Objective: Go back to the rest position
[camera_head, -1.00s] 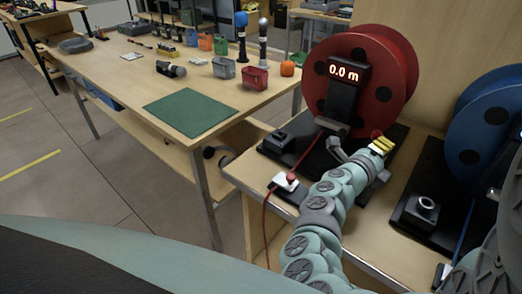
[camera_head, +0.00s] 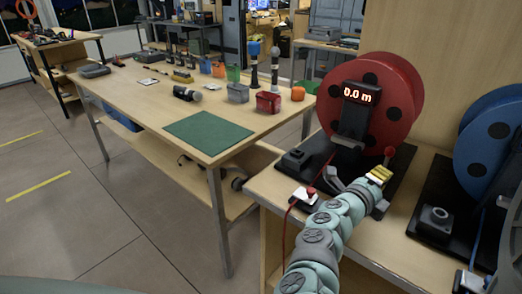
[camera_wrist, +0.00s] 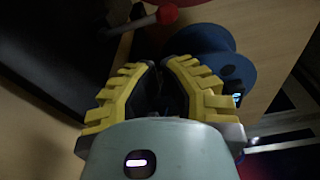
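My gripper (camera_head: 379,174), with yellow ribbed fingers, is at the end of my pale green segmented arm. It is over the wooden bench, in front of the red reel (camera_head: 398,105) and above its black base. In the wrist view my gripper (camera_wrist: 161,66) has its two fingers drawn together at the tips, and I see nothing held between them. A red-knobbed lever (camera_head: 389,153) is close beside the fingers; its red end also shows in the wrist view (camera_wrist: 166,14). I cannot tell whether they touch.
A display reading 0.0 m (camera_head: 360,94) stands before the reel. A blue reel (camera_head: 490,145) is to the right. A red-topped switch (camera_head: 306,194) is at the bench's left edge. The left table holds a green mat (camera_head: 208,132), bins and tools. Open floor (camera_head: 90,215) lies left.

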